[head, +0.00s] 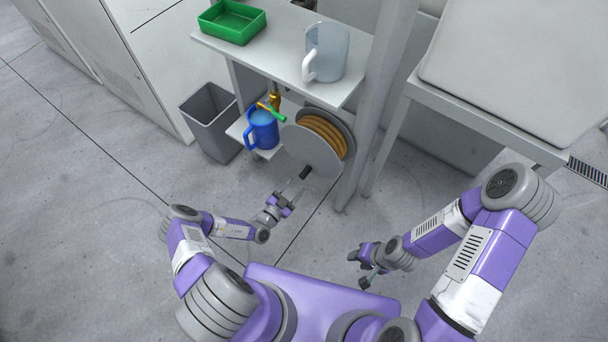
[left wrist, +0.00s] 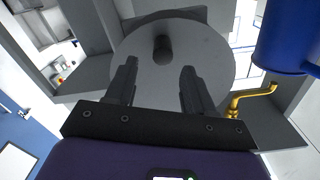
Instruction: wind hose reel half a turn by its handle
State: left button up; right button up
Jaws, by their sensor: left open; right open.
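The hose reel (head: 316,146) is a grey disc with orange-brown hose wound behind it, mounted under the shelf. Its black handle (head: 305,172) sticks out from the lower part of the disc face. In the left wrist view the reel disc (left wrist: 208,62) faces me, and the handle (left wrist: 162,50) shows just beyond and between the fingertips. My left gripper (head: 291,190) is open and empty, a short way in front of the handle and apart from it. My right gripper (head: 362,268) is open and empty, low near my base, away from the reel.
A blue pitcher (head: 263,130) stands on the lower shelf beside the reel, near a brass tap (head: 274,98). A grey bin (head: 212,118) stands on the left. A green tray (head: 232,22) and a clear jug (head: 328,52) stand on the upper shelf (head: 275,50). A grey post (head: 377,100) rises right of the reel.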

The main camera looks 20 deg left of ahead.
aim_at(301, 178)
pick_arm(q)
jog(key=shift+w, duration=0.45)
jog(key=b+x, duration=0.1)
jog(key=x, duration=0.5)
jog(key=shift+w+d, duration=0.1)
jog(key=shift+w, duration=0.2)
grip_shut()
